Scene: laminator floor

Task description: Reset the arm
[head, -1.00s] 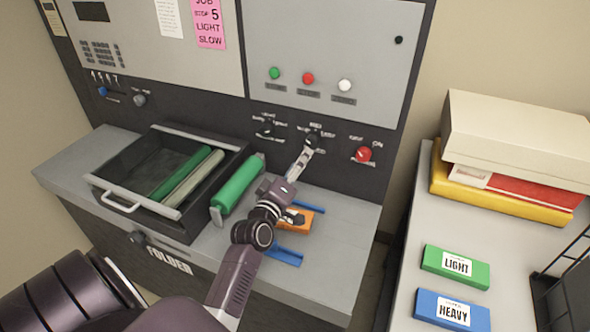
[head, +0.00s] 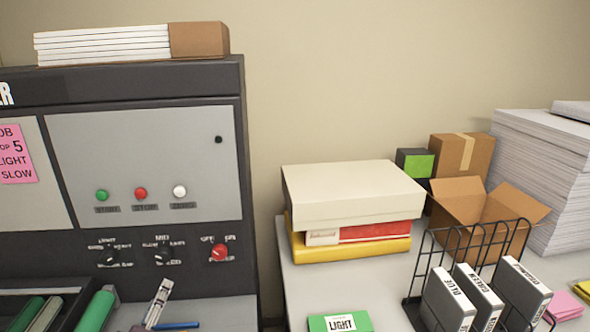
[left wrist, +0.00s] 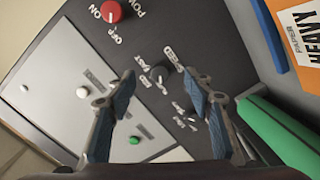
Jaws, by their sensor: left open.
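My left gripper (head: 160,298) shows at the bottom left of the head view, just below the middle black knob (head: 162,257) on the dark machine panel. In the left wrist view the two fingers of my left gripper (left wrist: 160,78) are spread with nothing between them. That black knob (left wrist: 158,74) shows beyond the gap, apart from the fingertips. The red power knob (head: 219,252) is right of the middle knob; another black knob (head: 108,258) is left of it. Most of my left arm is below the head view. My right gripper is not in view.
A green roll (head: 96,311) lies left of my left gripper. In the left wrist view an orange HEAVY pack (left wrist: 298,28) lies beside a blue guide (left wrist: 268,32). The side table at right holds boxes, a wire rack (head: 412,300) and a green LIGHT pack (head: 316,324).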

